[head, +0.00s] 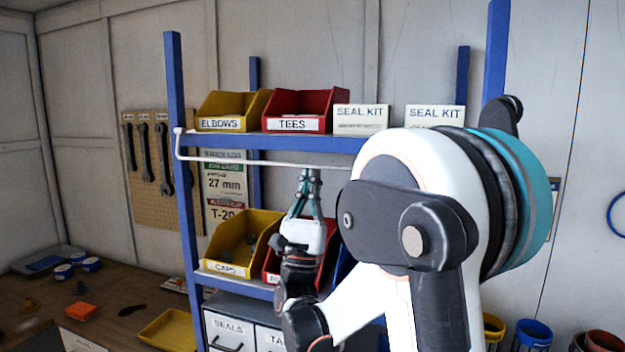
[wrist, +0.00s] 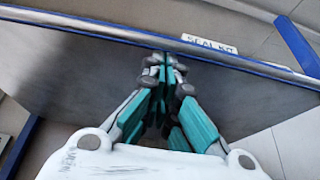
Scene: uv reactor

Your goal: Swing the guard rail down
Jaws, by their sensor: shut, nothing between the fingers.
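The guard rail (head: 250,162) is a thin white bar along the front of the blue shelf rack. It runs just below the upper shelf's blue front edge, with a short bent end at the left post; my arm hides its right end. In the wrist view the rail (wrist: 105,30) crosses as a pale tube beside the blue shelf edge. My gripper (head: 309,172) points upward, its teal fingers shut and empty, with the tips close to the rail. In the wrist view the fingertips (wrist: 166,60) are near the rail and the shelf edge; I cannot tell whether they touch.
The upper shelf (head: 290,142) holds a yellow bin (head: 228,108), a red bin (head: 300,108) and white seal kit boxes (head: 360,118). Below are a yellow caps bin (head: 240,242) and a partly hidden red bin. A workbench (head: 110,315) stands at the left.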

